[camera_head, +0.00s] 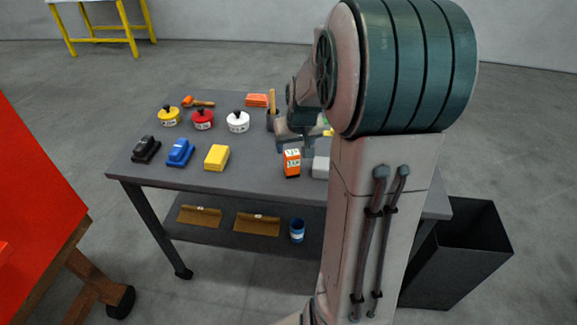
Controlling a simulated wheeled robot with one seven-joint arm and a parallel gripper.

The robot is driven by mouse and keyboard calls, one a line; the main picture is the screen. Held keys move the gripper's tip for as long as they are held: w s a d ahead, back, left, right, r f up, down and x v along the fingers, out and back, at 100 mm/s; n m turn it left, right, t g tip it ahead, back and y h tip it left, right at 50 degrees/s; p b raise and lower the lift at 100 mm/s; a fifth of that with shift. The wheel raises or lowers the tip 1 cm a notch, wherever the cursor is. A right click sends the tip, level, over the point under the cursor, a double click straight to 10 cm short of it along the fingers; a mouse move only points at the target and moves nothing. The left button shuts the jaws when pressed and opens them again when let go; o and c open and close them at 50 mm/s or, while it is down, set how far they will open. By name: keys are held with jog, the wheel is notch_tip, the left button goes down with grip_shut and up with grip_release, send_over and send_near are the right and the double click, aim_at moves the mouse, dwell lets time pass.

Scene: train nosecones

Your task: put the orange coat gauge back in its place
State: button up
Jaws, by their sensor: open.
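The orange coat gauge (291,163), a small upright box with a pale label and dark base, stands on the right part of the grey table top (255,185). My gripper (296,146) is over the table just behind and above the gauge, open. Its fingertips are small and partly hidden, and I cannot tell whether they touch the gauge. My arm covers the table's right side, so anything there is hidden.
Yellow (169,118), red (203,121) and white (238,123) knobbed pots stand behind black (146,149), blue (180,152) and yellow (217,157) blocks. A grey block (321,167) sits right of the gauge. A black bin (460,255) stands right.

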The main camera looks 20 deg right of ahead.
jog(key=s+a+r+n, duration=0.1)
jog(key=s+a+r, duration=0.2)
jog(key=s+a, duration=0.4)
jog(key=s+a+r+n+g, duration=0.1)
jog(key=s+a+r, duration=0.2)
jog(key=s+a, duration=0.4)
jog(key=s, duration=0.7)
jog(key=shift+r+y, duration=0.35)
jog(key=shift+y, duration=0.05)
